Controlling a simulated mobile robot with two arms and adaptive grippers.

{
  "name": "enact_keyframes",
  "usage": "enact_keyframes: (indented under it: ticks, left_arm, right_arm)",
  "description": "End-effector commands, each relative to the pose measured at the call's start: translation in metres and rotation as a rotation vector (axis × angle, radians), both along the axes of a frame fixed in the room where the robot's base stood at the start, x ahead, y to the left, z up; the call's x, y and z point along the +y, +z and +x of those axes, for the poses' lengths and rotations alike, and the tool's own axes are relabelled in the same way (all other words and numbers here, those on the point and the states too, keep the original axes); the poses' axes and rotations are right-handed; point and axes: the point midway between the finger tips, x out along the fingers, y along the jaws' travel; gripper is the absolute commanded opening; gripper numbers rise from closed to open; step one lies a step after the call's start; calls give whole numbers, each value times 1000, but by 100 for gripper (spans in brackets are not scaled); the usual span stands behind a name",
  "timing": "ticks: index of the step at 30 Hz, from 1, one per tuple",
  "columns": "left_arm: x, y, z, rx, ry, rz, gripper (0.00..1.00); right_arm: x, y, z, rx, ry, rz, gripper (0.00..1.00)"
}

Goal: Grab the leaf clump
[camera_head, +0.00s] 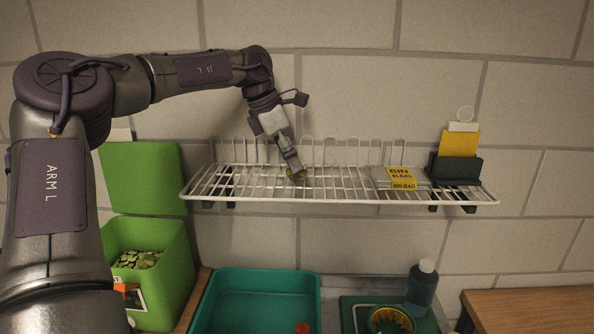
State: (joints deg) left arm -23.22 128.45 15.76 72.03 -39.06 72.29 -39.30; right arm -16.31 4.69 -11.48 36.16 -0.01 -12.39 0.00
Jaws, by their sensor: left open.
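The left gripper is open. My right gripper is not in view.
A bin bag pack (402,178) and a dark holder with yellow card (455,167) stand on the rack's right. Below are a green bin (174,262) with its lid up, a teal tray (262,282), a bottle (421,284) and a wooden surface (530,306) at right.

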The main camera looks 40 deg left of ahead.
Motion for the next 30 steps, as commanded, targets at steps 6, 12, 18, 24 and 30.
enact_keyframes:
  ticks: [6,12,18,24,30]
  left_arm:
    - [-7,-25,10,3,0,-1,70]
    - [-8,-31,12,0,1,0,70]
    - [-7,-31,12,0,0,0,51]
    - [-7,-31,12,0,0,0,26]
    - [-7,-31,12,0,0,0,26]
  right_arm:
    - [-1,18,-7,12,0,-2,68]
    - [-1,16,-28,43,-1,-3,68]
    - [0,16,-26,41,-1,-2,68]
    - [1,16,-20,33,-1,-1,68]
    - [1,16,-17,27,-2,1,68]
